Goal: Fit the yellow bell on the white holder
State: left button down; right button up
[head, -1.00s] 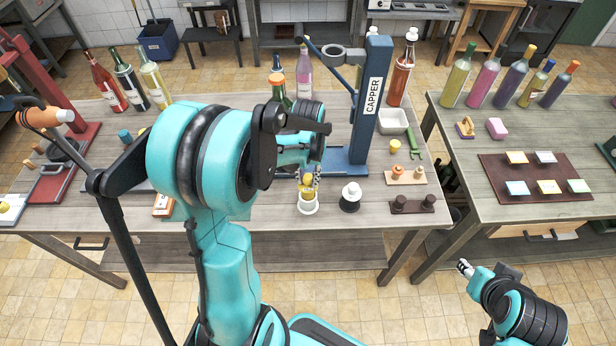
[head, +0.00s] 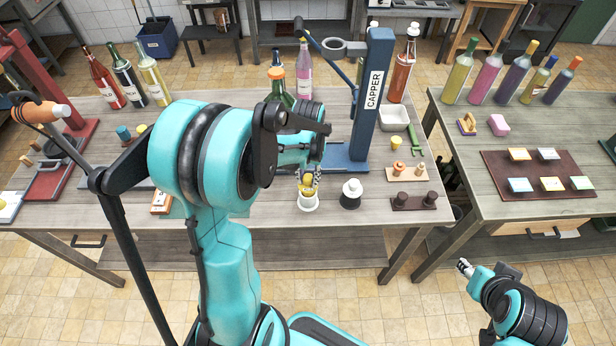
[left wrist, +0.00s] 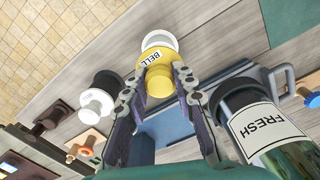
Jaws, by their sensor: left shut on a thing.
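The yellow bell (head: 308,187), marked BELL, is held between the fingers of my left gripper (head: 309,178). In the left wrist view the yellow bell (left wrist: 158,76) sits between both fingertips of the left gripper (left wrist: 158,88). The white holder (head: 308,203) stands on the table directly below the bell. In the left wrist view the white holder (left wrist: 160,39) shows just beyond the bell, roughly in line with it. I cannot tell whether bell and holder touch. My right gripper (head: 465,267) is low at the right, away from the tables; its finger state is unclear.
A black holder with a white piece (head: 351,194) stands close right of the white holder. The blue capper (head: 372,100) rises behind. A green bottle marked FRESH (left wrist: 265,130) is close beside the left gripper in the wrist view. The table front edge is clear.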

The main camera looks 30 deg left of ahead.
pick_arm(q)
jog(key=shift+f+b, duration=1.2)
jog(key=shift+f, duration=0.3)
jog(key=shift+r, duration=0.35)
dwell(0.3)
dwell(1.6)
jog(key=shift+f+b, duration=0.35)
jog(key=shift+b, duration=0.05)
jog(key=shift+r+p, duration=0.3)
jog(key=shift+r, duration=0.15)
dwell(0.4)
jog(key=shift+r+p, duration=3.4)
jog(key=shift+r, duration=1.25)
